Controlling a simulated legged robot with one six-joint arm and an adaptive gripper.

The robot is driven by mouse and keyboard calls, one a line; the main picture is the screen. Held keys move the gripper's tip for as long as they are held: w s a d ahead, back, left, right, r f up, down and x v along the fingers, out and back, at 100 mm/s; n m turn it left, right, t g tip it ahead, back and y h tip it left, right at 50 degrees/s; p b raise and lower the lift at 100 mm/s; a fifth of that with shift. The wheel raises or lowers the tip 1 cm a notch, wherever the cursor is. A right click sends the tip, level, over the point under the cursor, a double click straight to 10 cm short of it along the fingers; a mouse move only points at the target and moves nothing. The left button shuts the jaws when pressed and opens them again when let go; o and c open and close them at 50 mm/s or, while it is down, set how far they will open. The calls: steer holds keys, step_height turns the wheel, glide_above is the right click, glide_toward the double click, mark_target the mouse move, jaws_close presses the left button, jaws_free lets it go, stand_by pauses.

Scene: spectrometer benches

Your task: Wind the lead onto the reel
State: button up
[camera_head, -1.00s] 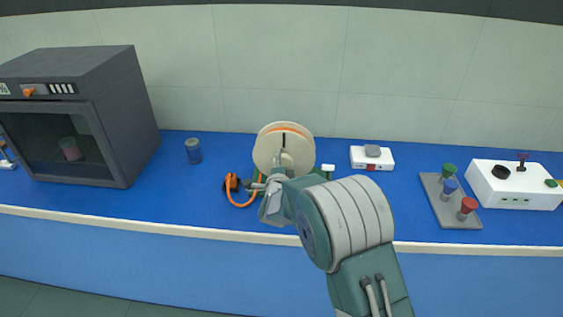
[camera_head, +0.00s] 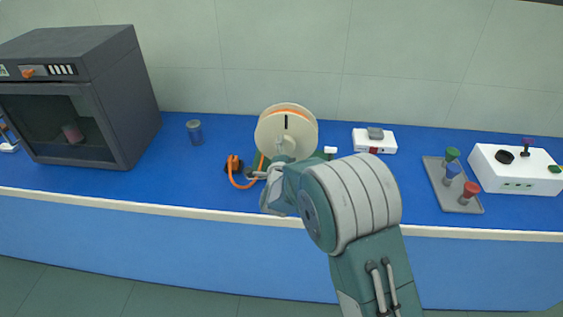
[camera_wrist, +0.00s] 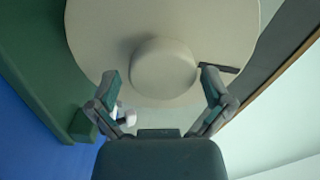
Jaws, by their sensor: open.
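The reel (camera_head: 289,128) is a cream disc with an orange band of lead on its rim, upright on a green stand on the blue bench. Its face fills the upper wrist view (camera_wrist: 100,40), with a round pale hub (camera_wrist: 163,68) in the middle and a dark slot right of the hub. The orange lead (camera_head: 238,182) loops on the bench left of the reel, by an orange plug (camera_head: 233,163). My gripper (camera_wrist: 157,82) is open in front of the reel face, its fingers below and to either side of the hub, holding nothing. My arm hides the reel's lower part in the head view.
A dark oven (camera_head: 75,100) stands at the left and a blue-grey jar (camera_head: 194,132) between it and the reel. Right are a white box (camera_head: 374,142), a grey tray (camera_head: 455,199) with coloured knobs and a white console (camera_head: 512,170). Bench between box and tray is clear.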

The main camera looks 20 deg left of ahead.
steer(key=v, duration=0.9)
steer(key=s+d+r+n+g, duration=0.1)
steer(key=d+r+n+g, duration=0.2)
steer(key=d+r, duration=0.4)
steer(key=s+d+r+n+g, duration=0.25)
steer(key=d+r+n, duration=0.2)
steer(key=d, duration=0.55)
steer(key=s+d+n+g+h, duration=0.2)
steer(key=s+d+g, duration=0.1)
steer(key=s+d, duration=0.6)
steer(key=s+d+r+n+g+h, duration=0.1)
steer(key=s+d+n+g+h, duration=0.1)
steer(key=s+d, duration=0.8)
steer(key=s+n+g, duration=0.1)
steer(key=s, duration=0.3)
steer(key=shift+s+r, duration=0.15)
steer(key=shift+g, duration=0.25)
